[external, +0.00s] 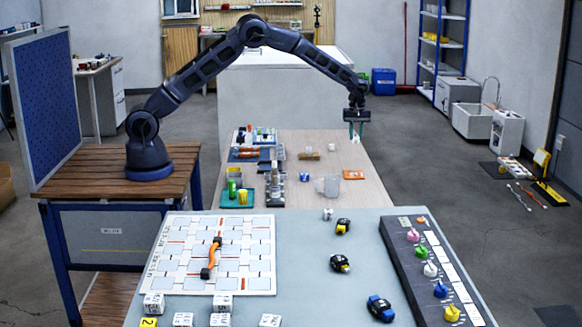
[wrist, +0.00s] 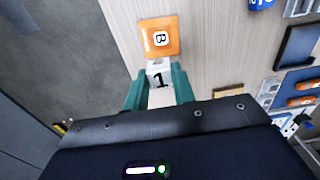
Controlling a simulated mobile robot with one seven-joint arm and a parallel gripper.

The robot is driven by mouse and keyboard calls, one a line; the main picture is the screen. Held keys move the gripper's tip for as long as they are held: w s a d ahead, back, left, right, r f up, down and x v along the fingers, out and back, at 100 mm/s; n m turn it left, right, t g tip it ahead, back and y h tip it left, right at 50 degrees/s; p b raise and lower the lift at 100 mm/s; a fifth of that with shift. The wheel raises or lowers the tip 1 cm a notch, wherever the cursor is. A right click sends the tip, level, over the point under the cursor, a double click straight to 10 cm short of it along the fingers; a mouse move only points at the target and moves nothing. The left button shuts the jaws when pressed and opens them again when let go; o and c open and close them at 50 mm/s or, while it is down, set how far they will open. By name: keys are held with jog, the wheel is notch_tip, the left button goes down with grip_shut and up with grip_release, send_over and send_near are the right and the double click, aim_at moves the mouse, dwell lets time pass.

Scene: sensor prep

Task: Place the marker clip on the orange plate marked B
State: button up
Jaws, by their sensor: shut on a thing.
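The orange plate marked B (external: 353,174) lies flat on the wooden table, near its right edge. My gripper (external: 355,137) hangs pointing down above the table's right side. In the wrist view my gripper's green fingers (wrist: 157,84) are shut on a white clip marked 1 (wrist: 159,79), the marker clip. The clip appears off the table and just short of the plate in the picture; its exact height is unclear. The external view does not show the clip clearly.
A clear cup (external: 327,186) stands left of the plate. A small wooden block (external: 309,156) lies further back. Trays and parts crowd the table's left side. The grey front table (external: 300,240) holds a grid board and a knob panel.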

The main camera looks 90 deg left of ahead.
notch_tip(320, 180, down, 14)
jog(key=shift+f, duration=0.1)
dwell(0.5)
jog(key=shift+f, duration=0.15)
jog(key=o, duration=1)
jog(key=shift+c, duration=0.2)
